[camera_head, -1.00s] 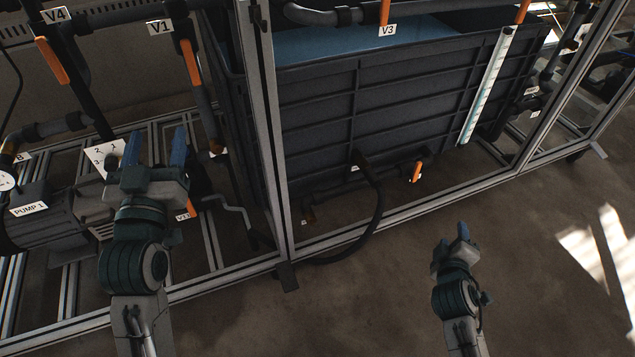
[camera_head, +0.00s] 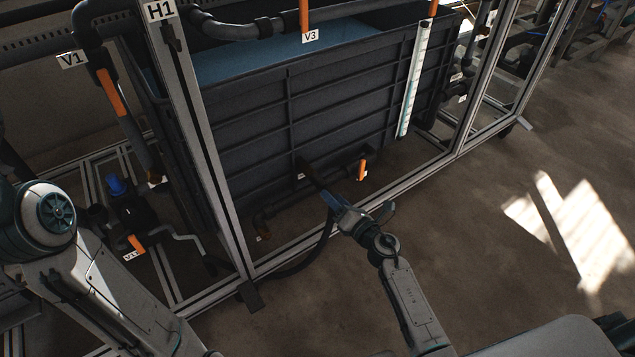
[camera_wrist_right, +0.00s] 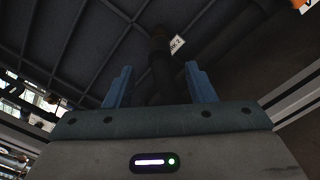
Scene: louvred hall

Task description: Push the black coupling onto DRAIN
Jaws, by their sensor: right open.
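My right gripper (camera_head: 328,196) is in front of the dark tank, near its lower edge. In the right wrist view its two blue fingers (camera_wrist_right: 160,82) stand apart, with a black hose end (camera_wrist_right: 160,68) between and beyond them. I cannot tell whether they touch it. The hose (camera_head: 322,235) runs down to the floor; its upper end, where the black coupling would be, is partly hidden by the gripper. A label (camera_wrist_right: 177,44) beside it is too blurred to read surely. No DRAIN lettering is legible. Of my left arm only links show at the left.
The tank (camera_head: 245,140) stands behind a metal frame post marked H1 (camera_head: 160,10). A low pipe with an orange valve handle (camera_head: 362,169) is right of the hose end. A small fitting (camera_head: 263,234) sits low on the left. The floor at right is clear.

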